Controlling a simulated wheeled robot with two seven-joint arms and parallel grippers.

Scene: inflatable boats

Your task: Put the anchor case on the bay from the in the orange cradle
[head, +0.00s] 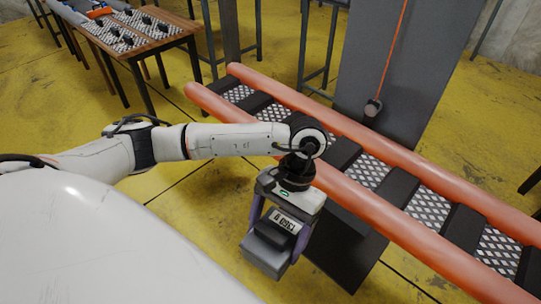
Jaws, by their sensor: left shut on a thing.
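My left gripper (279,232) points down at the near side of the orange cradle (350,192). It is shut on a grey and black case (267,263), most likely the anchor case, held in the air in front of the cradle's near tube. The cradle has two long orange tubes, with metal mesh bays (367,171) between black crossbars. The case is apart from the bays. The case's underside and the side facing away are hidden. My right gripper does not show.
A tall grey panel (396,65) stands behind the cradle, with an orange cord and a dark weight (373,107) hanging before it. A wooden table (150,45) with small black items on mesh stands at the upper left. The yellow floor between is clear.

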